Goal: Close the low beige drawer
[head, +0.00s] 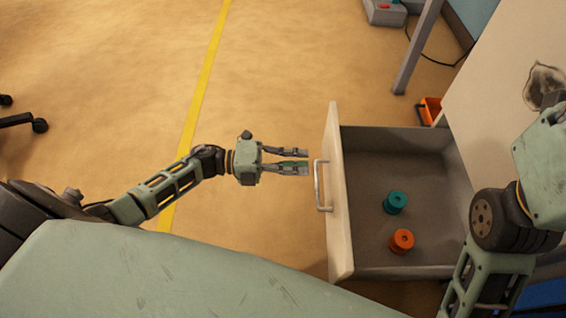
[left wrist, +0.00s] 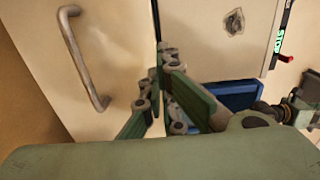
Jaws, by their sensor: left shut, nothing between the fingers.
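The low beige drawer (head: 338,243) stands open in the head view, its grey inside showing. A metal bar handle (head: 319,187) is on its front and also shows in the left wrist view (left wrist: 82,58). Inside lie a teal spool (head: 396,202) and an orange spool (head: 402,241). My left gripper (head: 306,160) is shut and empty, just left of the drawer front near the handle's upper end, with a small gap visible to the front. It also shows in the left wrist view (left wrist: 163,58). My right gripper (head: 552,98) is at the right edge, mostly hidden by its own hand.
A beige surface (head: 490,80) with a dark, ragged mark is right of the drawer. An orange bin (head: 431,109) sits behind the drawer. A grey leg (head: 418,45) and grey box (head: 385,12) stand farther back.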

